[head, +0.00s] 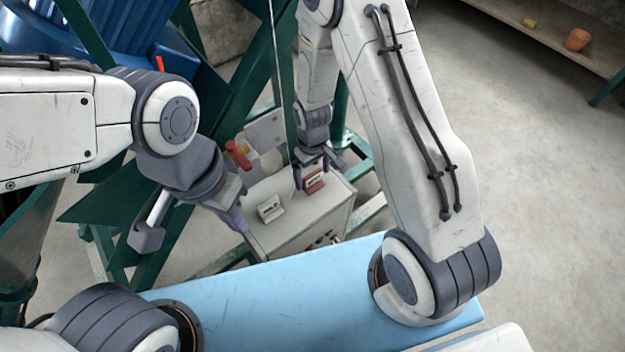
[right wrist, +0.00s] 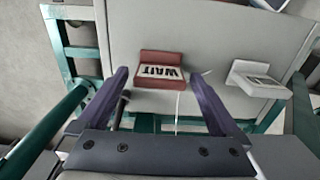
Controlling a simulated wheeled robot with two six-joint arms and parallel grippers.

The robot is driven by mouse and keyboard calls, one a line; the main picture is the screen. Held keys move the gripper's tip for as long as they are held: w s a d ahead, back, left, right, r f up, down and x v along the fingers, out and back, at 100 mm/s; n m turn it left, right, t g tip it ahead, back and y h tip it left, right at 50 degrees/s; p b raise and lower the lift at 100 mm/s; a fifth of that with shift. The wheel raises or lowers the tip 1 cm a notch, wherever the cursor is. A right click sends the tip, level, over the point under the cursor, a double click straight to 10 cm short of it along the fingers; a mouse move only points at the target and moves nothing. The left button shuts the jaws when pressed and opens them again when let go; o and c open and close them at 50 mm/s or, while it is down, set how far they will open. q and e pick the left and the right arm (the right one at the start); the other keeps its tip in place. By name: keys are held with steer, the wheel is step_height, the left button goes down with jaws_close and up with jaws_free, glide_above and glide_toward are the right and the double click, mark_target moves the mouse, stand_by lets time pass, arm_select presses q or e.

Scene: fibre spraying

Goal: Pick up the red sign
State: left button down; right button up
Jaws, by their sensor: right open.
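The red sign (head: 314,183) stands on top of the grey cabinet near its far right side. In the right wrist view the red sign (right wrist: 161,58) has a white panel with upside-down lettering that seems to read "WAIT". My right gripper (head: 317,168) is open at the sign. In the right wrist view its fingertips (right wrist: 160,74) are spread on either side of the sign's near edge, with gaps to both sides. My left gripper (head: 237,217) hangs beside the cabinet's left edge; its jaw opening is not clear.
A white sign (head: 270,208) stands on the grey cabinet (head: 290,225), left of the red one. Green frame beams (head: 235,100) and a thin cable surround the cabinet. A red-handled object (head: 238,154) lies behind it. A shelf (head: 552,38) stands at far right.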

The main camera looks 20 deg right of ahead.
steer(key=c, duration=1.3)
steer(key=shift+r, duration=0.1)
